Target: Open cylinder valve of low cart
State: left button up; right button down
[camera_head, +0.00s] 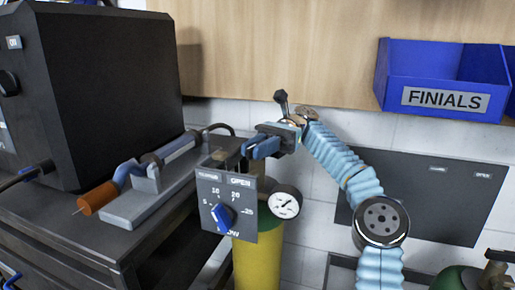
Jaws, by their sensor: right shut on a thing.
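A yellow cylinder (258,264) with a green shoulder (269,222) stands upright beside the dark cart (95,236). A grey panel (241,232) on its front has a blue knob (223,217), a printed scale and the word OPEN. A round white gauge (285,203) sits at its right. My right gripper (262,146), with blue fingers, reaches in from the right at the cylinder's top. It is shut on the cylinder valve, which is mostly hidden by the fingers and the dark fitting (226,151). My left gripper is not in view.
A torch with an orange tip (97,198) lies on a grey holder on the cart, beside a large black machine (95,85). A blue FINIALS bin (445,75) is on the wall at upper right. Another green cylinder (452,279) shows at lower right.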

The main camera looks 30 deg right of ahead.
dwell(0.3)
jog(key=c, duration=1.1)
grip_release()
jog(key=shift+c, duration=0.2)
jog(key=shift+r, duration=0.1)
jog(key=shift+r, duration=0.2)
notch_tip(320, 180, up, 2)
jog(key=shift+r, duration=0.1)
jog(key=shift+s+a+r+b, duration=0.55)
jog(key=shift+s+a+r, duration=0.7)
jog(key=shift+s+r, duration=0.6)
jog(key=shift+s+a+r+b, duration=0.55)
jog(key=shift+s+a+r, duration=0.85)
jog(key=shift+s, duration=0.75)
jog(key=shift+s+a+r+b, duration=0.55)
jog(key=shift+s+a+r, duration=0.5)
jog(key=shift+s+r, duration=0.9)
